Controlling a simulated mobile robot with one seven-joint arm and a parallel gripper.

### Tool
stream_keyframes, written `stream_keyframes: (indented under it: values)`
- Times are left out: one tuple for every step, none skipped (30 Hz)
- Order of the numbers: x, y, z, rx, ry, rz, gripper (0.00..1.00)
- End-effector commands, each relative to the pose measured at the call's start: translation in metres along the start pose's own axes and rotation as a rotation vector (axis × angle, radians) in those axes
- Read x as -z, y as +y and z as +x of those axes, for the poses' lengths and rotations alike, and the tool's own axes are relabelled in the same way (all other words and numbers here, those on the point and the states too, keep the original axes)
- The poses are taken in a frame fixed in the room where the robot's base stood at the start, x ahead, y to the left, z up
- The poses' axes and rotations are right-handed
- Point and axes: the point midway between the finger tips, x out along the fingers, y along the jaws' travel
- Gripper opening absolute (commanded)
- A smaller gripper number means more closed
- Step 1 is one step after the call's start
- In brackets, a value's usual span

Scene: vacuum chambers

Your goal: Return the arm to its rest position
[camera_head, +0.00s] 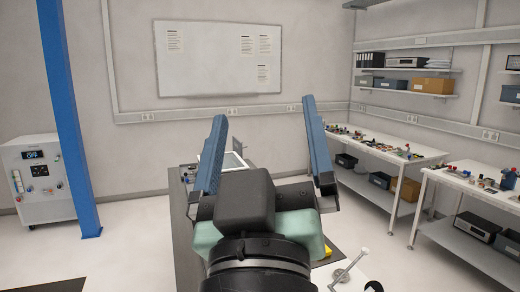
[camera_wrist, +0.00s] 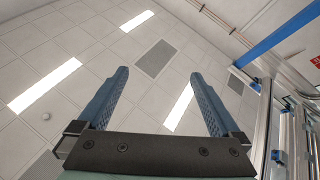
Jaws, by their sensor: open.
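My gripper (camera_head: 264,143) is raised in front of the camera in the head view, with its two blue fingers spread wide apart. In the wrist view my gripper (camera_wrist: 160,82) is also open, with nothing between the fingers. Behind the fingers the wrist view shows the ceiling, so the gripper points upward. The dark wrist and the pale green gripper body fill the lower middle of the head view and hide part of the dark table behind them.
A dark table (camera_head: 184,232) with a tablet-like device (camera_head: 233,161) lies behind my gripper. A blue column (camera_head: 70,130) and a white cabinet (camera_head: 38,180) stand at left. White benches (camera_head: 430,158) with small parts line the right. Open floor (camera_head: 135,240) lies at left.

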Motion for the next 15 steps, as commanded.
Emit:
stream_keyframes:
  values:
    - [0.032, 0.009, -0.003, -0.016, 0.095, 0.087, 1.0]
    - [0.046, 0.013, -0.005, -0.02, 0.141, 0.132, 1.0]
    - [0.062, 0.017, -0.008, -0.022, 0.192, 0.184, 1.0]
    - [0.072, 0.02, -0.01, -0.021, 0.223, 0.216, 1.0]
    - [0.079, 0.022, -0.012, -0.02, 0.247, 0.241, 1.0]
    - [0.086, 0.024, -0.014, -0.019, 0.27, 0.265, 1.0]
    - [0.09, 0.025, -0.015, -0.019, 0.283, 0.277, 1.0]
    - [0.092, 0.025, -0.016, -0.018, 0.29, 0.285, 1.0]
    - [0.093, 0.025, -0.016, -0.018, 0.295, 0.291, 1.0]
    - [0.093, 0.025, -0.016, -0.017, 0.295, 0.293, 1.0]
    - [0.093, 0.025, -0.016, -0.017, 0.294, 0.293, 1.0]
    - [0.093, 0.025, -0.016, -0.017, 0.293, 0.292, 1.0]
    - [0.093, 0.025, -0.016, -0.017, 0.293, 0.291, 1.0]
    - [0.092, 0.025, -0.016, -0.017, 0.292, 0.291, 1.0]
    - [0.092, 0.025, -0.016, -0.017, 0.291, 0.29, 1.0]
